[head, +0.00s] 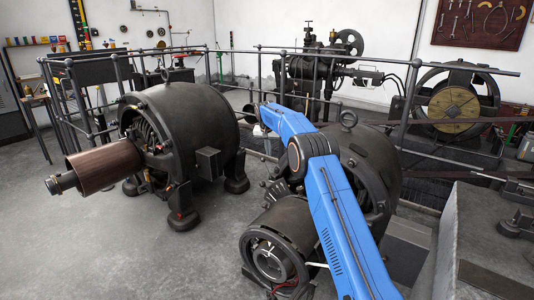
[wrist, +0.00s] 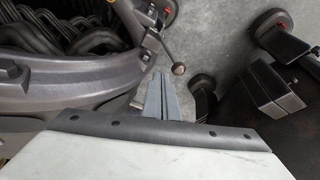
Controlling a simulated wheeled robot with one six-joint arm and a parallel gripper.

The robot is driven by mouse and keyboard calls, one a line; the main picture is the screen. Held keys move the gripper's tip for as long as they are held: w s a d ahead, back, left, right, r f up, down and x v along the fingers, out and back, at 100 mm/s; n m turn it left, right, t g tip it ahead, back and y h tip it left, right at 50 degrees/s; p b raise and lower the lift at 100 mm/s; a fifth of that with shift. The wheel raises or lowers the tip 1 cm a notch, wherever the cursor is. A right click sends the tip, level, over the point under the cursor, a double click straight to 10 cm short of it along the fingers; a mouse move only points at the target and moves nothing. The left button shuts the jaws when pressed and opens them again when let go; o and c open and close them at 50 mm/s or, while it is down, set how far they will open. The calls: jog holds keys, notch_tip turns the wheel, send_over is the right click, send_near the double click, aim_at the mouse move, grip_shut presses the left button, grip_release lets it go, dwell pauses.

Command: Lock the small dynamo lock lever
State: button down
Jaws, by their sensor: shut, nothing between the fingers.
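The lock lever (wrist: 178,68) is a thin metal rod with a round knob, in the upper middle of the wrist view. It is fixed beside the rim of a dynamo frame (wrist: 85,95) with dark coils inside. My gripper (wrist: 162,76) is shut and empty. Its fingertips sit just left of and slightly below the knob; I cannot tell whether they touch it. In the head view the dynamo at right (head: 385,165) stands partly behind my blue arm. I cannot make out the gripper's fingers or the lever clearly there.
Another dynamo (head: 195,115) with a copper-coloured cylinder (head: 103,168) stands at left. Its side box also seems to show in the wrist view (wrist: 275,92), right of my gripper. Railings (head: 330,50) run behind both machines. Grey floor at front left is clear.

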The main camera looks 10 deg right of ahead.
jog(key=w+v, duration=0.1)
jog(key=v, duration=1)
jog(key=shift+r, duration=0.2)
jog(key=shift+a, duration=0.15)
